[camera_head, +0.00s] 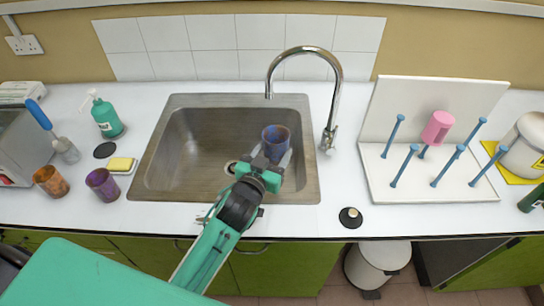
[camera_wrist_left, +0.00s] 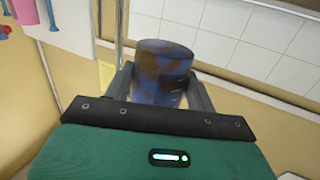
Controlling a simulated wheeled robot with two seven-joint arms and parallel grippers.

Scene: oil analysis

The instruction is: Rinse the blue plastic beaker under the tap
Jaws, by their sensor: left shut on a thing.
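The blue plastic beaker (camera_head: 275,138) has brown stains and is held over the right part of the sink basin (camera_head: 190,150). My left gripper (camera_head: 272,160) is shut on it, with one finger on each side. In the left wrist view the beaker (camera_wrist_left: 163,72) stands between the two fingers of my left gripper (camera_wrist_left: 160,90), its stained side facing the camera. The chrome tap (camera_head: 335,95) arches up behind the sink. Its spout end is above and a little behind the beaker, apart from it. No water stream shows. My right gripper is not in view.
An orange-brown stained beaker (camera_head: 51,181), a purple stained beaker (camera_head: 103,184), a yellow sponge (camera_head: 121,164) and a green pump bottle (camera_head: 106,117) stand left of the sink. A white drying rack (camera_head: 435,189) with blue pegs and a pink beaker (camera_head: 438,126) stands at the right.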

